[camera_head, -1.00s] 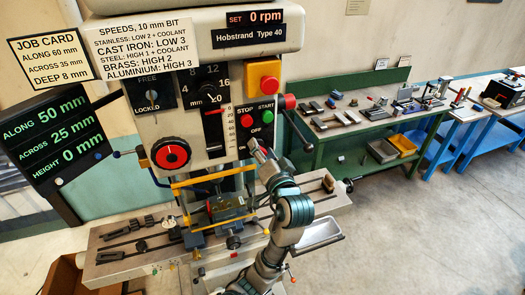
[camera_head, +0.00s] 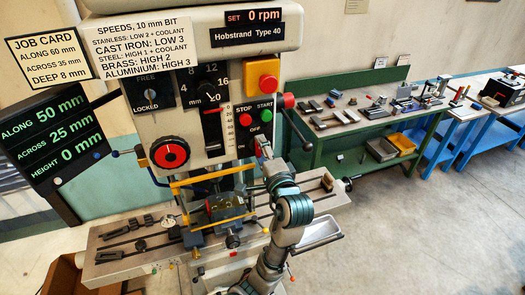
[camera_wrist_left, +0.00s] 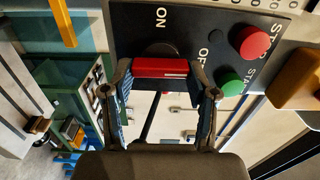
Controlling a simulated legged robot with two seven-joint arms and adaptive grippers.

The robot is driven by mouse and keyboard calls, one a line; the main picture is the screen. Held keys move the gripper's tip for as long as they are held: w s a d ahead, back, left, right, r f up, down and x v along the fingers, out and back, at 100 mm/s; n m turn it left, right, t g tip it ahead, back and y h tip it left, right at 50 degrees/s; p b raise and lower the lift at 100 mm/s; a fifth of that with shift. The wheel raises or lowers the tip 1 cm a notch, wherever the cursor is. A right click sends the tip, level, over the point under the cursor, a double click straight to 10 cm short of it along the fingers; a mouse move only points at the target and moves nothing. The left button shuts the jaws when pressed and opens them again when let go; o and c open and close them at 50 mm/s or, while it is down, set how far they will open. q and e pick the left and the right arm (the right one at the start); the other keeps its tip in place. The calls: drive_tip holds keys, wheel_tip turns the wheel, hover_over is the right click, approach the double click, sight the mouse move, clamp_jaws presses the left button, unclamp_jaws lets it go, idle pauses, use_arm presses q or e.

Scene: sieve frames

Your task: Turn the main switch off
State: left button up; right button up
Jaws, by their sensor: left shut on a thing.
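The main switch's red handle (camera_wrist_left: 160,68) lies crosswise in the left wrist view, on the dark panel (camera_wrist_left: 215,20) marked ON and OFF. A pale line runs along the handle's right part, on the side of the OFF label. My left gripper (camera_head: 261,147) is at the lower edge of the button panel in the head view, where it hides most of the switch. In the left wrist view its two fingers are shut on the handle, one at each end. My right gripper is not in view.
Close to the switch are the red STOP button (camera_head: 245,120) and green START button (camera_head: 266,116). A red-knobbed lever (camera_head: 289,101) is to the right. The drill's speed display (camera_head: 255,16) reads 0 rpm. A green workbench (camera_head: 330,155) with tools stands behind at right.

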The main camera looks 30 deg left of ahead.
use_arm(q)
drive_tip(key=shift+f+m, duration=0.25)
drive_tip(key=shift+m, duration=0.05)
drive_tip(key=o, duration=0.9)
drive_tip(key=shift+o, duration=1.3)
drive_tip(key=shift+w, duration=0.1)
drive_tip(key=shift+w+a, duration=0.1)
drive_tip(key=shift+a, duration=0.05)
drive_tip(key=shift+r, duration=0.1)
drive_tip(key=v, duration=1.2)
